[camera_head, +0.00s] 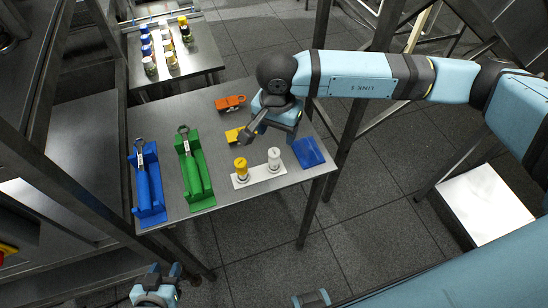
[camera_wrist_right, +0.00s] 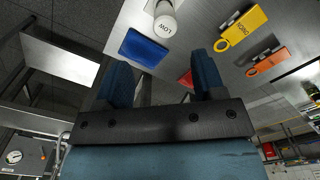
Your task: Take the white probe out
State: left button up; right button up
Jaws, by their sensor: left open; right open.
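The white probe (camera_head: 274,158) is a white cylinder standing upright on a white base plate (camera_head: 259,178), beside a yellow probe (camera_head: 240,168). In the right wrist view the white probe (camera_wrist_right: 166,22) shows at the top, with lettering that seems to read LOW. My right gripper (camera_head: 277,132) is above the table, close behind the white probe in the head view. Its fingers (camera_wrist_right: 164,75) are apart with nothing between them, and the probe lies beyond their tips. My left gripper (camera_head: 165,272) is open and empty, off the table at the bottom left.
A blue square tray (camera_head: 308,152) lies right of the probes. Orange (camera_head: 230,103) and yellow (camera_head: 234,135) tagged pieces lie behind. Blue (camera_head: 148,186) and green (camera_head: 194,172) holders stand left. Jars stand on a far table (camera_head: 195,60).

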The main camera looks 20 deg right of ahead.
aim_at(274, 152)
notch_tip(274, 152, down, 6)
jog(key=shift+r+p, duration=0.15)
jog(key=shift+p, duration=0.3)
jog(key=f, duration=0.1)
jog(key=f+p, duration=0.1)
jog(key=f, duration=0.1)
jog(key=f+p, duration=0.1)
jog(key=shift+w+a+f, duration=0.2)
jog(key=shift+a, duration=0.05)
jog(key=shift+f, duration=0.35)
jog(key=shift+c, duration=0.2)
jog(key=c, duration=1)
